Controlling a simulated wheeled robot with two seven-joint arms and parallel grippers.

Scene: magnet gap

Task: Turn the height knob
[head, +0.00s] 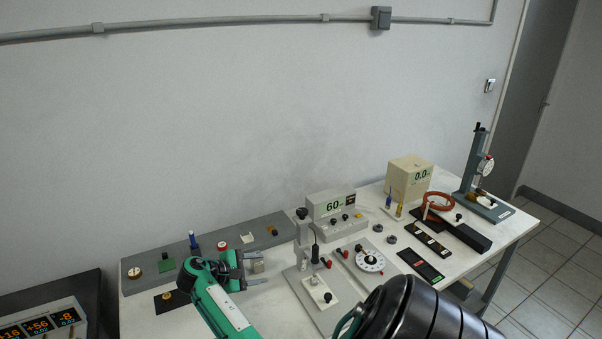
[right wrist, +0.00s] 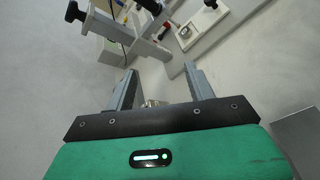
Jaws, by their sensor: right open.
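A stand with a pale column (head: 303,235) rises from a light base plate on the table. A black knob (head: 302,213) sits on top of the column; I take it as the height knob, though no label is readable. It also shows in the right wrist view as a black knob (right wrist: 75,12) at the column's near end, beyond the left finger. My right gripper (head: 262,268) is open, left of the column and apart from the knob. Its fingers (right wrist: 162,88) show in the right wrist view, with a small metallic piece (right wrist: 155,102) between them near the palm. My left gripper is not in view.
A meter box reading 60 (head: 333,206) stands behind the stand. A grey rail (head: 150,262) with several small parts runs along the back left. A beige box (head: 409,176) stands farther right.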

